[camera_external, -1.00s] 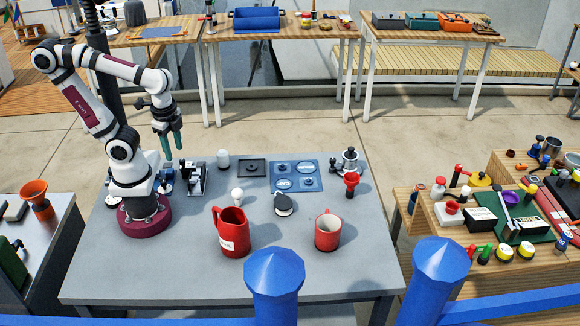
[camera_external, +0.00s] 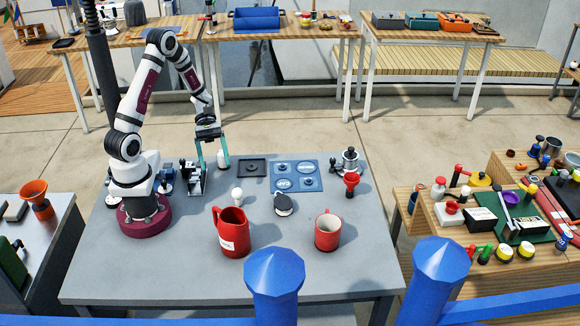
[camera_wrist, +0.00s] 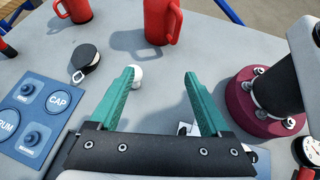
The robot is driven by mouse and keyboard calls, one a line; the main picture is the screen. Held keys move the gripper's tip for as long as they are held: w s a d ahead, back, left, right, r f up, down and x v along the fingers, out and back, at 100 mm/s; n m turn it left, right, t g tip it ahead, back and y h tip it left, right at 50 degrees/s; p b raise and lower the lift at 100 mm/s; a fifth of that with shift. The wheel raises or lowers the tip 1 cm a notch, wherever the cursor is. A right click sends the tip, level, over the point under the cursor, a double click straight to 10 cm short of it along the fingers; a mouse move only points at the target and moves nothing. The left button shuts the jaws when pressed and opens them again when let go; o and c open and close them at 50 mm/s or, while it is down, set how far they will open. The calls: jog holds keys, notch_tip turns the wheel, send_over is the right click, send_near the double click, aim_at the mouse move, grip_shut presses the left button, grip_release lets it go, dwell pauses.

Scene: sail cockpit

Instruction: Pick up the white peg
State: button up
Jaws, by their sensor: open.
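A small white peg with a round head (camera_external: 237,195) stands on the grey table, left of centre. In the wrist view the white peg (camera_wrist: 137,75) shows beside the tip of the left finger, partly hidden by it. A second white, bottle-like piece (camera_external: 222,160) stands farther back, partly covered by a finger. My gripper (camera_external: 214,166) points down with its teal fingers wide apart, above the back left of the table. In the wrist view my gripper (camera_wrist: 159,76) has nothing between its fingers. It is behind the round-headed peg and apart from it.
A red jug (camera_external: 233,236) stands in front of the peg and a red mug (camera_external: 327,233) to its right. A black round block (camera_external: 284,206) lies right of the peg. A blue panel (camera_external: 284,182) and a dark tray (camera_external: 252,168) lie behind. A black-and-white device (camera_external: 194,181) stands left.

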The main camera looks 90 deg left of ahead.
aim_at(238, 197)
jog(key=a+f+n+t, duration=0.1)
jog(key=n, duration=0.1)
jog(key=a+f+n+t, duration=0.1)
jog(key=f+n+t, duration=0.1)
jog(key=w+a+f+n+t, duration=0.1)
jog(key=n, duration=0.1)
jog(key=shift+a+f, duration=0.25)
jog(key=shift+a, duration=0.1)
jog(key=x, duration=1.4)
jog(key=shift+w+d, duration=0.2)
jog(key=shift+d, duration=0.1)
grip_shut()
